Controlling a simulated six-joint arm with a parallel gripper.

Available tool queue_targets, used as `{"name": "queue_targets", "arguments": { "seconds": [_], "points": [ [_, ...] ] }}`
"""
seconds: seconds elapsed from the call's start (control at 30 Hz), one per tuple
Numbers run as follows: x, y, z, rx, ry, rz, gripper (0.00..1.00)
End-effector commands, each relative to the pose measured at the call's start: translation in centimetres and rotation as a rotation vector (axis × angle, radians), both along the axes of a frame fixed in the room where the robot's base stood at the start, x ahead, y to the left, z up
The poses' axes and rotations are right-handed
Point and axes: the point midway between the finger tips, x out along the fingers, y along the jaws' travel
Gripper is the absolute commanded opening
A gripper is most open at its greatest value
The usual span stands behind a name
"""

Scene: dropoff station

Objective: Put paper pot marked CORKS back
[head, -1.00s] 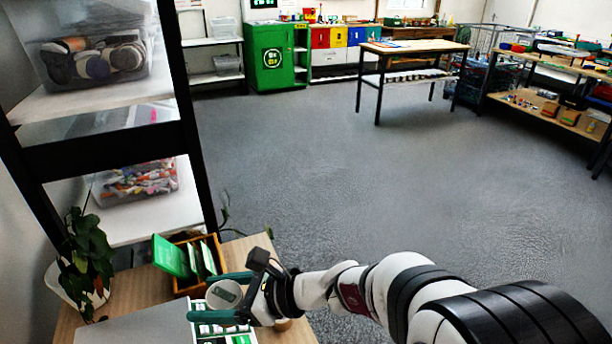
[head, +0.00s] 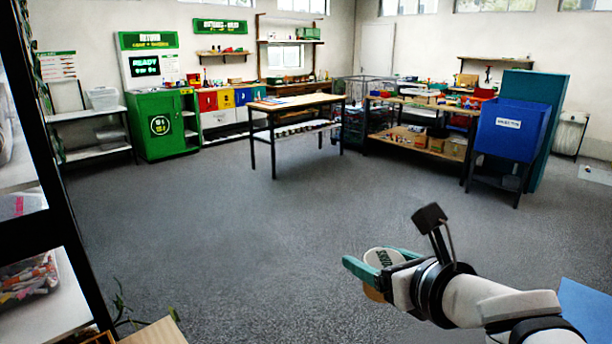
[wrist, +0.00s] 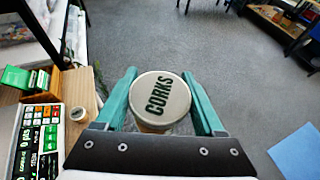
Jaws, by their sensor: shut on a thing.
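The paper pot (wrist: 160,98) has a pale round lid marked CORKS in dark letters. In the wrist view it sits between the two green fingers of my gripper (wrist: 163,90), which is shut on it. In the head view the pot (head: 374,285) shows a pale lid and brown side, held in my gripper (head: 378,264) above the grey floor. The lid faces up toward the wrist camera.
At lower left are a wooden counter (head: 155,334) and a dark-framed shelf. Across the room stand a green READY cabinet (head: 162,125), a wooden table (head: 296,101), a stocked workbench (head: 420,101) and a blue bin (head: 512,133). Open floor lies between.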

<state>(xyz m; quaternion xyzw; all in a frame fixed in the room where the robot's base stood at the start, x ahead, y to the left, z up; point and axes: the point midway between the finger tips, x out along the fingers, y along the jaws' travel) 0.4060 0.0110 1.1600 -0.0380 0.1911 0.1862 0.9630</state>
Motion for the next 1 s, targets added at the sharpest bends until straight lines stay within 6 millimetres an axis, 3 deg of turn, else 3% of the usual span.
{"name": "queue_targets", "arguments": {
  "seconds": [0.17, 0.3, 0.37, 0.5, 0.6, 0.7, 0.83, 1.0],
  "points": [
    [2.1, 4.7, -4.9, 0.011, 0.012, 0.354, 0.00],
    [2.3, 9.2, -10.3, 0.012, 0.012, 0.747, 0.00],
    [1.8, 11.2, -13.2, 0.011, 0.011, 0.944, 0.00],
    [-1.2, 15.1, -20.1, 0.010, 0.008, 1.407, 0.00],
    [-3.6, 16.6, -24.0, 0.009, 0.007, 1.650, 0.00],
    [-5.3, 17.2, -26.3, 0.006, 0.005, 1.785, 0.00],
    [-6.4, 18.4, -28.0, 0.004, 0.003, 1.846, 0.00],
    [-7.6, 23.4, -31.1, 0.005, 0.003, 1.850, 0.00]
  ]
}}
